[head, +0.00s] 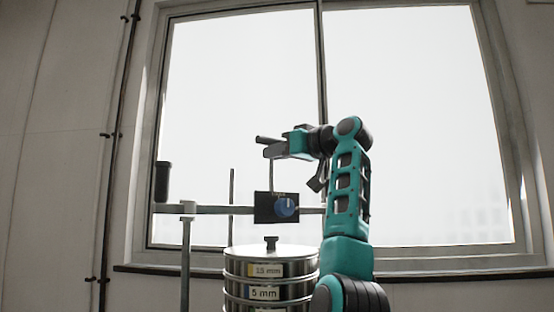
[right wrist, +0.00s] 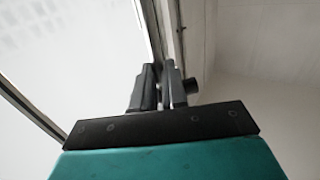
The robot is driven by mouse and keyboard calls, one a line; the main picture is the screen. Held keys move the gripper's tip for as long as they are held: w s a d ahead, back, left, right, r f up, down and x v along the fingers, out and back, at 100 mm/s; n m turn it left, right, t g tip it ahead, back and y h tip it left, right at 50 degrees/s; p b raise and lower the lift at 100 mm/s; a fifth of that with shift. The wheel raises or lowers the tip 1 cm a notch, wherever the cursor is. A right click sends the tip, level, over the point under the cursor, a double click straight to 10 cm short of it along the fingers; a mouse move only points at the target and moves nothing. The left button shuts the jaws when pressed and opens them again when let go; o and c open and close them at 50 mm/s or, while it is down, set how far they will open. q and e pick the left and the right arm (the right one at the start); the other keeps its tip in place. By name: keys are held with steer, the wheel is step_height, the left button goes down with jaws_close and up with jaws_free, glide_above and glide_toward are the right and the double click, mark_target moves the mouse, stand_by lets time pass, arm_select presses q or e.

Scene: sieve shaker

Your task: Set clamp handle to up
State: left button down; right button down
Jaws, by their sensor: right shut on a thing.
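My right gripper (head: 272,148) reaches in from the right, above the sieve shaker, and points left. It is shut on what looks like the clamp handle, at the top of a thin grey rod (head: 271,176). The rod stands nearly upright above a dark box with a blue knob (head: 285,207). In the right wrist view the gripper's dark fingers (right wrist: 165,92) are close together, and a dark round end (right wrist: 190,86) shows beside them. The fingers hide most of the held part. My left gripper is not in view.
The sieve stack (head: 270,258), with labels and a lid knob, stands below the box. A grey crossbar (head: 225,209) runs level, with a post (head: 186,265) under it and an upright black grip (head: 162,183) at its left end. A window lies behind.

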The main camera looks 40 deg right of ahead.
steer(key=shift+s+r, duration=0.1)
steer(key=shift+r, duration=0.25)
steer(key=c, duration=1.4)
jaws_free()
steer(key=shift+o, duration=1.2)
steer(key=shift+s+f, duration=0.15)
steer(key=shift+s, duration=0.25)
steer(key=s+d+b, duration=0.1)
steer(key=s+b, duration=0.2)
steer(key=s, duration=0.9)
steer(key=shift+d, duration=0.15)
